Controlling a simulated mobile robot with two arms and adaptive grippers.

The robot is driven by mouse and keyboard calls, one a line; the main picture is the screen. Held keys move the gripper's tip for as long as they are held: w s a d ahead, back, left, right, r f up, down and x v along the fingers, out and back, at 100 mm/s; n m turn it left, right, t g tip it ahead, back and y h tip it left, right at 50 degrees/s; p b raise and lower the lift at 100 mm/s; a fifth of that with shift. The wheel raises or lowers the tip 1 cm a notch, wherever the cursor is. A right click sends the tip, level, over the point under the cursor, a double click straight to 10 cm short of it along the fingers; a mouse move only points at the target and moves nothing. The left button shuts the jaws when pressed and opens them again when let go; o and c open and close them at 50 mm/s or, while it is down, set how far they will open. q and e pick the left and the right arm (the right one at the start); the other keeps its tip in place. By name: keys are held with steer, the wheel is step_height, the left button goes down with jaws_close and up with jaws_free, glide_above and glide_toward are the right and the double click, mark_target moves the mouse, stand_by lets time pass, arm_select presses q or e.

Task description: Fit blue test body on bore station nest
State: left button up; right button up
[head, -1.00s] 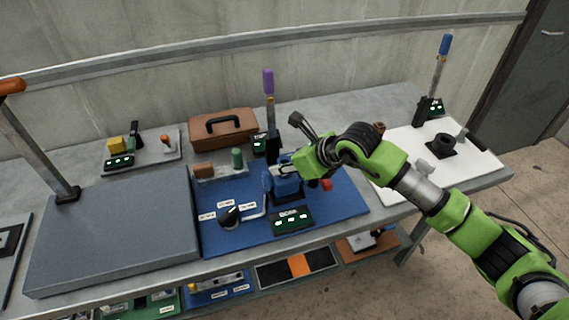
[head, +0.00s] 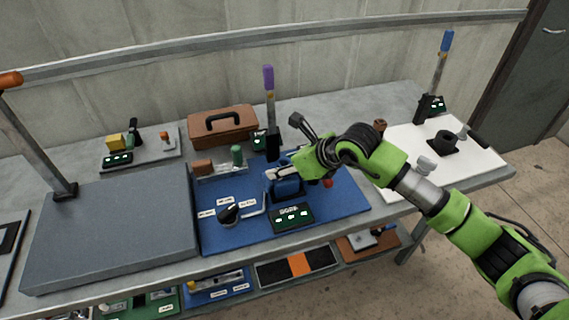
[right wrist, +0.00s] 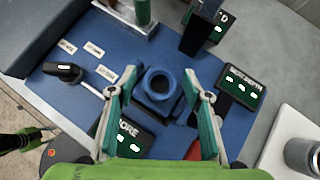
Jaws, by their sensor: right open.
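The blue test body (right wrist: 160,90), round with a dark central bore, stands upright at the bore station beside the BORE sign (right wrist: 122,138). In the head view the blue body (head: 287,189) shows partly under my right gripper (head: 281,172). My right gripper (right wrist: 154,84) is open, with one finger on each side of the body in the right wrist view. I cannot tell whether the fingers touch it. The nest under the body is hidden, so its exact seating cannot be seen.
The blue station board (head: 235,238) carries a black knob (head: 229,214). A purple-handled lever (head: 269,95) stands behind the station. A brown toolbox (head: 222,130) sits at the back. A white board (head: 475,170) lies to the right; a grey block (head: 110,235) lies to the left.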

steer(key=v, duration=1.2)
